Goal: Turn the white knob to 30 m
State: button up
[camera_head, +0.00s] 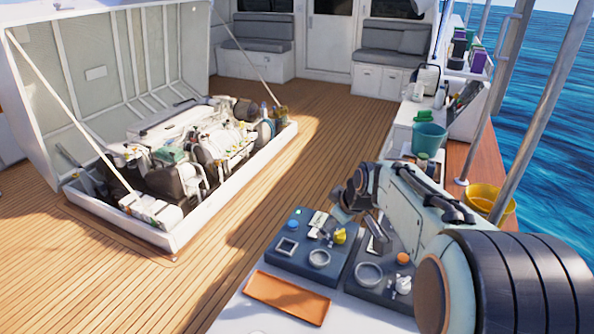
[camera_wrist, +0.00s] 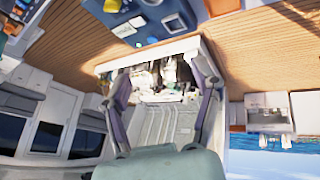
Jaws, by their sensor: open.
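A small white knob (camera_head: 403,284) sits on the right dark panel (camera_head: 378,297), at its right side near my arm. Its scale and setting are too small to read. My gripper (camera_head: 343,207) is above the back of the panels, apart from the knob and to its upper left. In the wrist view my gripper (camera_wrist: 166,82) has its two fingers spread with nothing held between them. That view looks toward the open engine hatch (camera_wrist: 165,122); part of a dark blue panel (camera_wrist: 108,17) shows at the top, and I cannot make out the white knob there.
The left panel (camera_head: 283,262) carries a yellow knob (camera_head: 340,236) and a blue knob (camera_head: 293,225). An orange knob (camera_head: 403,258) and a round ring (camera_head: 369,274) are near the white knob. An orange-brown tray (camera_head: 287,297) lies in front. A teal bucket (camera_head: 429,139) stands behind.

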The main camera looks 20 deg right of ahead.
jog(key=d+f+m, duration=0.2)
jog(key=d+f, duration=0.3)
jog(key=d, duration=0.3)
jog(key=m+g, duration=0.2)
jog(key=m, duration=0.2)
send_over(407, 282)
jog(key=s, duration=0.2)
notch_tip(407, 282, down, 11)
jog(key=shift+a+r, duration=0.1)
jog(key=shift+a, duration=0.05)
jog(key=x, duration=0.5)
jog(key=shift+f, duration=0.4)
jog(key=shift+w+f, duration=0.15)
jog(key=shift+f, duration=0.2)
jog(key=c, duration=1.1)
